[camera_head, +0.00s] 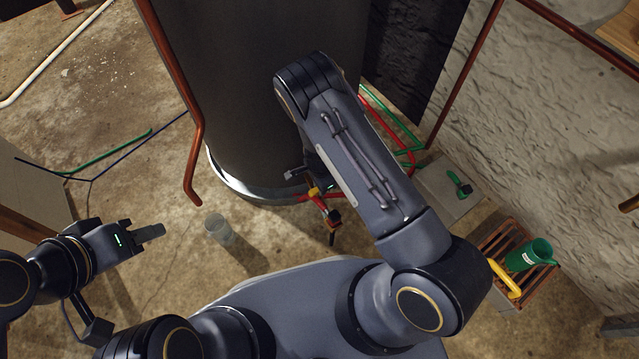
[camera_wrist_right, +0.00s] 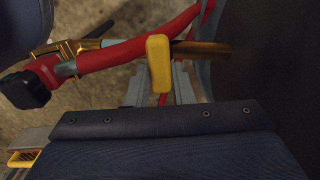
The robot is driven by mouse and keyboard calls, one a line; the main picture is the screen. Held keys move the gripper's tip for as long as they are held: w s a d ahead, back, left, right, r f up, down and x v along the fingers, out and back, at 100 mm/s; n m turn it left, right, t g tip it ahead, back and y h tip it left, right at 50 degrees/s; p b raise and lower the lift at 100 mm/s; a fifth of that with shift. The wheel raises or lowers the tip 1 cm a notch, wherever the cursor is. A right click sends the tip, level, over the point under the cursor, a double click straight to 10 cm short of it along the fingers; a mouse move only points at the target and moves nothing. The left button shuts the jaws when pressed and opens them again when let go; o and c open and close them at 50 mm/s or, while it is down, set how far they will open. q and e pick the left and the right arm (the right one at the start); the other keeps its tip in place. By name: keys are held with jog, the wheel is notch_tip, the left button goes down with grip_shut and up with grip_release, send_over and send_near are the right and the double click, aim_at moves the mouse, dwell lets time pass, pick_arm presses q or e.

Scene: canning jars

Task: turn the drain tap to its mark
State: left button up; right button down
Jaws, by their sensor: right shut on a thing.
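The drain tap's yellow handle (camera_wrist_right: 160,62) stands across a copper pipe in the right wrist view. The tap also shows small in the head view (camera_head: 314,191), low at the front of the grey tank (camera_head: 262,100). My right gripper (camera_wrist_right: 161,88) is shut on the yellow handle, a finger on either side of it. In the head view my right forearm hides most of that gripper. I cannot make out the tap's mark. My left gripper (camera_head: 150,232) is away from the tap, over the floor at the left. Its jaw gap is unclear.
A clear jar (camera_head: 218,228) stands on the floor near my left gripper. A copper pipe (camera_head: 190,110) runs down by the tank.

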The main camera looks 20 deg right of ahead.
jog(key=shift+m, duration=0.6)
jog(key=c, duration=1.3)
grip_release()
jog(key=shift+o, duration=0.2)
notch_tip(320, 180, up, 7)
jog(key=p, duration=0.3)
jog(key=shift+r, duration=0.4)
